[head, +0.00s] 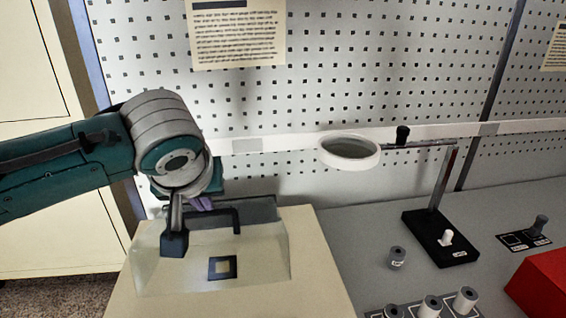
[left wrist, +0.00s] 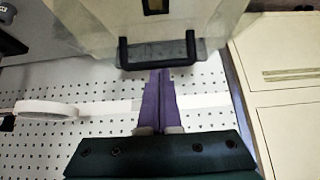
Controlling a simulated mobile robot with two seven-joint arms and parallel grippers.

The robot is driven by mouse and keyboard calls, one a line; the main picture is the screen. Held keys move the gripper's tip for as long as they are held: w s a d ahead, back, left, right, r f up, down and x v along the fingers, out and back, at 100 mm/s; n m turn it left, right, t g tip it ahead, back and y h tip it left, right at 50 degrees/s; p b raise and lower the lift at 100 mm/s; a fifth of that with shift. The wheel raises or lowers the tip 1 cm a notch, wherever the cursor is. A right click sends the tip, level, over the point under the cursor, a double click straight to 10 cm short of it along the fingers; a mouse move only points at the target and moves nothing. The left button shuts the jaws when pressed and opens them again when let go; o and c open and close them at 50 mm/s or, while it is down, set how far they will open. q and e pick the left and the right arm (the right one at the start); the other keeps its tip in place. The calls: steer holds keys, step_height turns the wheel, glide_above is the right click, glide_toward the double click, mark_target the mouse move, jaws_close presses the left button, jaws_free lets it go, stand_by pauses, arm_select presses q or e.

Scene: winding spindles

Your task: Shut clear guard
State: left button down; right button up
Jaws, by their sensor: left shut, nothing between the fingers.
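The clear guard (head: 262,262) is a see-through cover over the cream machine base (head: 325,262). It looks lowered over the base, but I cannot tell whether it is fully closed. Its black handle (head: 237,215) is on the far side; in the left wrist view the handle (left wrist: 158,58) spans the guard's edge (left wrist: 205,20). My left gripper (head: 200,204) is shut and empty, mostly hidden behind its wrist. Its purple fingertips (left wrist: 158,72) come together beside the handle's bar; I cannot tell whether they touch it. My right gripper is not in view.
A round white-rimmed magnifier (head: 350,151) on a stand (head: 440,240) stands to the right. Several grey spools (head: 431,305) and a red box (head: 543,283) are on the grey bench. A pegboard wall (head: 350,60) is behind.

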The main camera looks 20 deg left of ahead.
mark_target(210, 257)
arm_select(q)
steer(key=shift+t+y, duration=0.5)
steer(key=shift+t, duration=0.2)
steer(key=s+f+b, duration=0.1)
steer(key=f, duration=0.1)
steer(key=s+d+f+b, duration=0.1)
steer(key=f, duration=0.2)
steer(key=s+d+f+b, duration=0.1)
steer(key=f+b, duration=0.1)
steer(key=f, duration=0.1)
steer(key=shift+s+d, duration=0.1)
steer(key=shift+s, duration=0.2)
steer(key=shift+r, duration=0.1)
